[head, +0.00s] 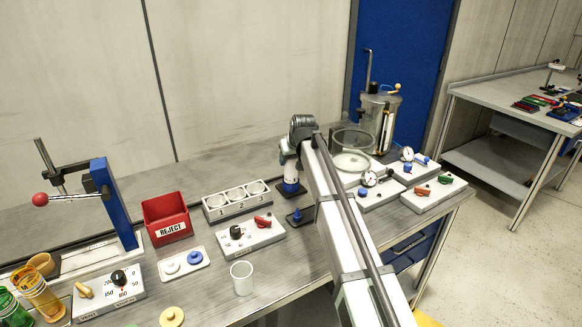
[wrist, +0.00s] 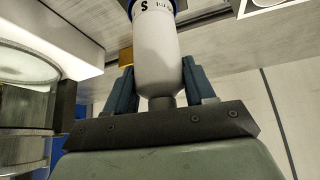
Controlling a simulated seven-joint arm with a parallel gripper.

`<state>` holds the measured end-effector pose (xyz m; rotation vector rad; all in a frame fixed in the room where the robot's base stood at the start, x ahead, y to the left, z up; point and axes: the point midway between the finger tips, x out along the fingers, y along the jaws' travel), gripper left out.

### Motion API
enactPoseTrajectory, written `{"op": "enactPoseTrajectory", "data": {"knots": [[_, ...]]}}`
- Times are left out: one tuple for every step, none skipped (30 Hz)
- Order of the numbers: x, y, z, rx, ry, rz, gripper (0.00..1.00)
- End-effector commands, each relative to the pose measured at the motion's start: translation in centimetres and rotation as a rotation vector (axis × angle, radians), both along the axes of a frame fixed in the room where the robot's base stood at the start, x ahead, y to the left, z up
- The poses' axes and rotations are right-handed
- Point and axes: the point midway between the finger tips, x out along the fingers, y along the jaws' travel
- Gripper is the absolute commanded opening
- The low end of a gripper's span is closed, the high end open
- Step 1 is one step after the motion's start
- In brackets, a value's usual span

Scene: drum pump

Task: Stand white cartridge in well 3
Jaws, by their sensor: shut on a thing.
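The white cartridge (head: 291,172) is upright in the head view, with a blue band at its lower end near a dark square base. I cannot tell whether it touches that base. My gripper (head: 288,157) is shut on it from above. In the wrist view the white cartridge (wrist: 159,60) sits between the two blue-grey fingers of my gripper (wrist: 160,85), with dark lettering and a blue band at its far end. The white well block (head: 238,213) marked 1, 2, 3 stands left of my gripper. Well 3 (head: 257,188) is its rightmost round opening and looks empty.
A red REJECT bin (head: 167,216) stands left of the well block. A control box with a red lever (head: 250,236) is in front of it. A clear cup (head: 242,277) stands near the front edge. A glass vessel (head: 352,150) and gauge boxes lie to the right.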

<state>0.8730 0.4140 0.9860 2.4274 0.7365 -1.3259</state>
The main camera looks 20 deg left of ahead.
Motion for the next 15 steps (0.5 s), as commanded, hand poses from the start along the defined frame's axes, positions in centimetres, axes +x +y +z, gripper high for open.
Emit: {"op": "enactPoseTrajectory", "data": {"knots": [[0.1, 0.0, 1.1, 0.001, -0.002, 0.0, 0.18], [0.1, 0.0, 1.6, 0.001, -0.002, 0.0, 0.18], [0.1, 0.1, 2.3, 0.002, -0.002, 0.0, 0.18], [0.1, 0.1, 2.9, 0.002, -0.002, 0.0, 0.18], [0.1, 0.1, 3.3, 0.001, -0.002, 0.0, 0.18], [0.1, 0.0, 3.9, 0.001, -0.002, 0.0, 0.18], [0.1, 0.0, 4.3, 0.001, -0.002, 0.0, 0.18], [0.1, 0.0, 4.7, 0.001, -0.002, 0.0, 0.18], [0.1, 0.1, 5.2, 0.001, -0.002, 0.0, 0.18], [0.1, 0.1, 5.5, 0.001, -0.002, 0.001, 0.18], [0.0, 0.1, 5.8, 0.0, -0.001, 0.001, 0.18], [-0.1, 0.3, 6.0, 0.001, -0.001, 0.004, 0.18], [-0.2, 0.5, 6.2, 0.0, 0.0, 0.006, 0.18], [-0.3, 0.8, 6.3, 0.0, 0.0, 0.009, 0.18], [-0.6, 1.2, 6.5, 0.001, -0.001, 0.014, 0.18]]}}
